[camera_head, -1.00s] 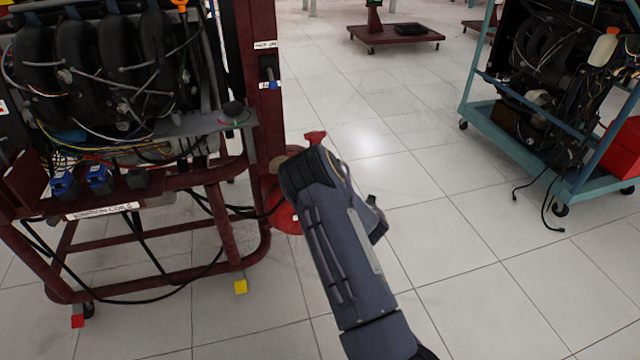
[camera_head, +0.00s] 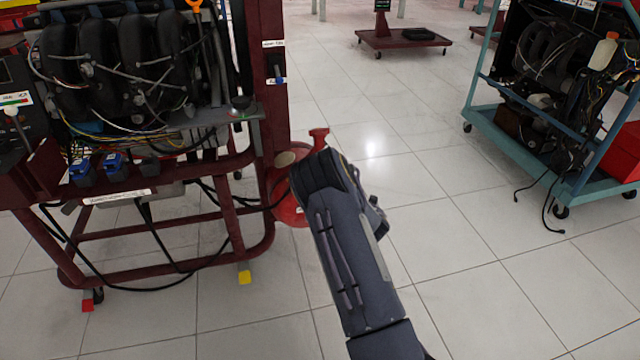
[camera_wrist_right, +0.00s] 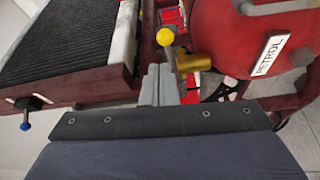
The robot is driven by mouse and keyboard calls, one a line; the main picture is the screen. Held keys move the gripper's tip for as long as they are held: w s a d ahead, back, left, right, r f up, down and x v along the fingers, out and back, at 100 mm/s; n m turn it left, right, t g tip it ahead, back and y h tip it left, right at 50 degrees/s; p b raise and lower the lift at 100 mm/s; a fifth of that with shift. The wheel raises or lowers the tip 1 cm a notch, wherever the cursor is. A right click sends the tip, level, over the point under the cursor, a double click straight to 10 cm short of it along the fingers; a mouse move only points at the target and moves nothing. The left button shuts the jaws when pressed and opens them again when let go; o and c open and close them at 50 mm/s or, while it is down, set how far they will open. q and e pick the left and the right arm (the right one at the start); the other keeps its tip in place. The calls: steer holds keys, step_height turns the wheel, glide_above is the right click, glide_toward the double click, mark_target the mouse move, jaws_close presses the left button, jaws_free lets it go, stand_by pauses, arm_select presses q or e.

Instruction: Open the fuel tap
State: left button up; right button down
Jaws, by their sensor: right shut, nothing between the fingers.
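The fuel tap shows in the right wrist view as a brass valve body (camera_wrist_right: 192,62) with a yellow ball knob (camera_wrist_right: 165,37). It sits beside a red tank (camera_wrist_right: 225,40) labelled PETROL. My right gripper (camera_wrist_right: 167,72) is shut and empty, its grey fingertips just below the knob in the picture. I cannot tell whether they touch the tap. In the head view my right forearm reaches toward the red tank (camera_head: 283,205), which it partly covers; the tap and the right fingers are hidden there. My left gripper is not in view.
A dark red engine stand (camera_head: 262,150) fills the left. A blue-tipped lever (camera_head: 277,80) is on its post; a blue-knobbed lever (camera_wrist_right: 26,125) shows in the wrist view. A teal trolley (camera_head: 490,125) stands at right. The tiled floor (camera_head: 420,190) between them is clear.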

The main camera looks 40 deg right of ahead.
steer(key=s+d+p, duration=0.2)
steer(key=s+d, duration=0.3)
steer(key=d, duration=0.2)
steer(key=shift+f, duration=0.35)
steer(key=shift+d, duration=0.1)
steer(key=d+r+m+g+h, duration=0.2)
steer(key=d+r+m+h, duration=0.2)
steer(key=r+m+h, duration=0.4)
steer(key=s+a+r+m+g+y, duration=0.1)
steer(key=s+a+r+m+g, duration=0.35)
steer(key=m, duration=0.45)
steer(key=s+a+r+m+g+y, duration=0.1)
steer(key=s+a+r+g+y, duration=0.3)
steer(key=s+a, duration=1)
steer(key=s+a+f+m+g+y, duration=0.15)
steer(key=s+a+y, duration=0.45)
steer(key=s+a, duration=0.8)
steer(key=w+a+r+p, duration=0.1)
steer(key=r+p, duration=1.7)
steer(key=r, duration=0.1)
steer(key=a+r+p, duration=0.2)
steer(key=r+p, duration=1.6)
steer(key=p, duration=0.1)
steer(key=shift+w+r+n+g+p, duration=0.3)
steer(key=shift+w+r+n+g, duration=0.1)
steer(key=shift+n, duration=0.05)
